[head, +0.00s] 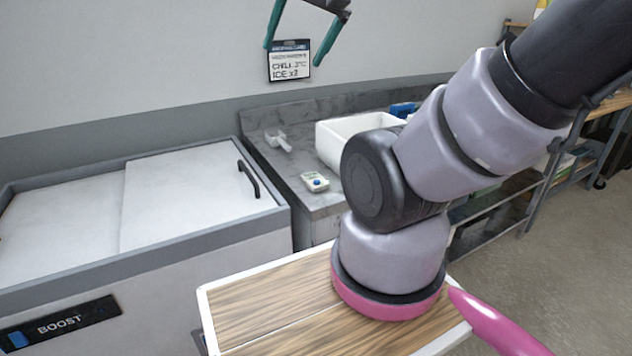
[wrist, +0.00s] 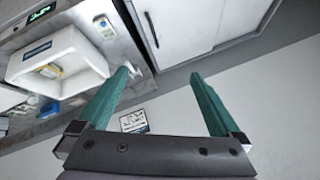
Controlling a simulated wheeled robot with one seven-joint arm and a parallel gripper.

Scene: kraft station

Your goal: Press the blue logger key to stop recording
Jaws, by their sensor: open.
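The logger (head: 315,182) is a small pale device with a blue key (head: 317,183). It lies on the grey counter near its front edge, right of the freezer handle. The logger also shows at the top of the wrist view (wrist: 104,27). My gripper (head: 292,54) is raised at the top of the head view, in front of the wall, with its teal fingers spread and nothing between them. It is well above the logger and apart from it. In the wrist view the open fingers (wrist: 160,73) point toward the freezer and wall, with the logger off to the upper left.
A white bin (head: 337,145) stands behind the logger, and a pale scoop-like item (head: 278,141) lies left of it. A freezer with a sliding lid (head: 180,200) and black handle (head: 248,179) fills the left. A sign (head: 289,66) hangs on the wall. A wood-topped surface (head: 262,312) is in front.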

